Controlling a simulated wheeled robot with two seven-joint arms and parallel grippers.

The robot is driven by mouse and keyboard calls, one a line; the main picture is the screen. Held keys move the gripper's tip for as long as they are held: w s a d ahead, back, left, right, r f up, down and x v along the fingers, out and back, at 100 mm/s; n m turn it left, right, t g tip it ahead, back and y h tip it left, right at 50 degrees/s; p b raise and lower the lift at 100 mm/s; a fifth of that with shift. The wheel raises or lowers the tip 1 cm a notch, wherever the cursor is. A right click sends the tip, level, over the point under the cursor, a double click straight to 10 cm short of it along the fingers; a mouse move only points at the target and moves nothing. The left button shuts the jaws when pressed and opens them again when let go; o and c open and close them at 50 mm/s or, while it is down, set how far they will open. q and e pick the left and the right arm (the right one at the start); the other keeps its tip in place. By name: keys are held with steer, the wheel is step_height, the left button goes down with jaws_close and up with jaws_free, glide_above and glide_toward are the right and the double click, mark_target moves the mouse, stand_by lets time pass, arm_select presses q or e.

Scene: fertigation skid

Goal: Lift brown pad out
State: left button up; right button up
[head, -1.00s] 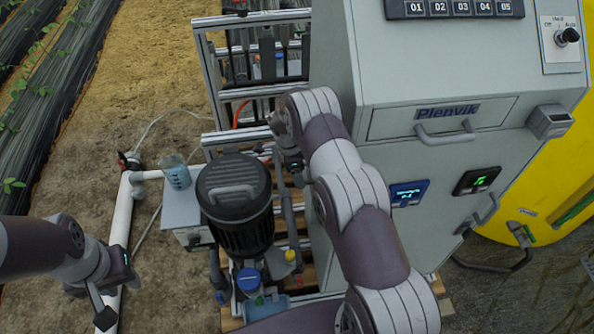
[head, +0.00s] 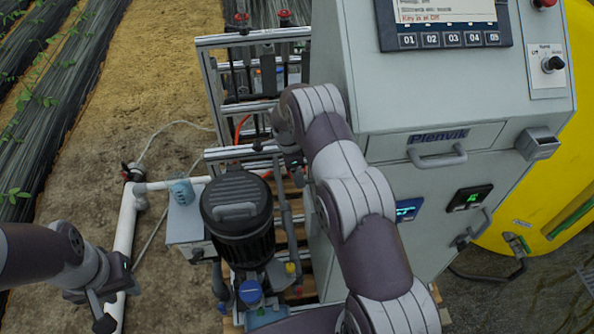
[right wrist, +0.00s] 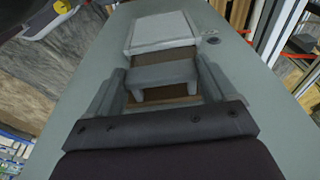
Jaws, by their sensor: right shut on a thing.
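In the right wrist view a brown pad (right wrist: 172,67) shows inside an opening in the grey cabinet side. A grey crossbar (right wrist: 165,77) lies over the brown between my fingers. My right gripper (right wrist: 163,84) is shut on the pad, seemingly by this bar; the exact contact is unclear. In the head view my right arm reaches down along the cabinet's left side, and the pad and right fingertips are hidden there. My left gripper (head: 105,311) hangs at lower left, away from the cabinet; its jaw opening is not clear.
A pale panel (right wrist: 162,31) sits at the opening's far end. In the head view a black-topped pump motor (head: 237,212) and metal frame (head: 207,90) stand left of the cabinet (head: 440,190). White pipe (head: 125,225) runs near my left gripper.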

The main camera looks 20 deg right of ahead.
steer(key=shift+r+p, duration=1.85)
steer(key=shift+r, duration=1.85)
